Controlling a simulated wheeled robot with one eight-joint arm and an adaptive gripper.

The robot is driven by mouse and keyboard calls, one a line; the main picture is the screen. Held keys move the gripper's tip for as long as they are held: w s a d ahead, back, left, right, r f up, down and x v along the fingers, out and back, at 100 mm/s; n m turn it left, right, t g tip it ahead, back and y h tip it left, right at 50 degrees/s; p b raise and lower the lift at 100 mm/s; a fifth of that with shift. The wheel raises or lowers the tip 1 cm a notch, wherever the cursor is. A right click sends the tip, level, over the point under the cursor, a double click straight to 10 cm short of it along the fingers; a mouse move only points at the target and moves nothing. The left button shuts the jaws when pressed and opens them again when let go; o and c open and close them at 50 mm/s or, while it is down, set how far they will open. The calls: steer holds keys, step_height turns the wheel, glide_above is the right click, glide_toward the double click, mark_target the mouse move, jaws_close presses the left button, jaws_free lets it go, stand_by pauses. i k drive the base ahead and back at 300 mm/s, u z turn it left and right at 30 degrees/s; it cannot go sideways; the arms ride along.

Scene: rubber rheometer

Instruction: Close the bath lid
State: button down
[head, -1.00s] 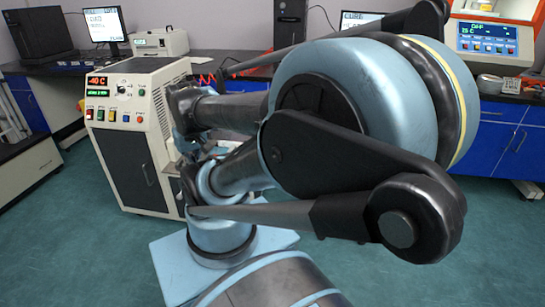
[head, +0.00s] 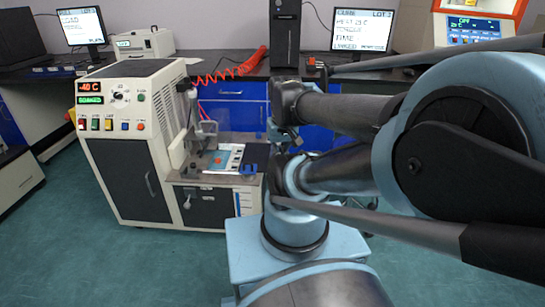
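The cream bath machine (head: 125,110) stands at left, with a red "-40 C" display (head: 90,86), a green display below it and several coloured buttons. Its dark front door (head: 128,178) looks shut. On its right is a lower section with a steel top (head: 212,178). A grey upright fixture (head: 203,128) rises there, beside a flat plate (head: 222,160) with a light-blue area and a small red spot. I cannot tell for certain which part is the bath lid or how far it is open.
A dark bench (head: 225,82) runs behind, with a coiled red hose (head: 235,68), a black tower (head: 286,35) and monitors (head: 361,30). An orange-and-white instrument (head: 475,25) stands at back right. Green floor (head: 70,240) is clear at front left.

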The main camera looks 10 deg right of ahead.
mark_target(260, 153)
steer(key=u, duration=0.7)
steer(key=k, duration=1.45)
steer(key=z, duration=0.65)
steer(key=i, duration=1)
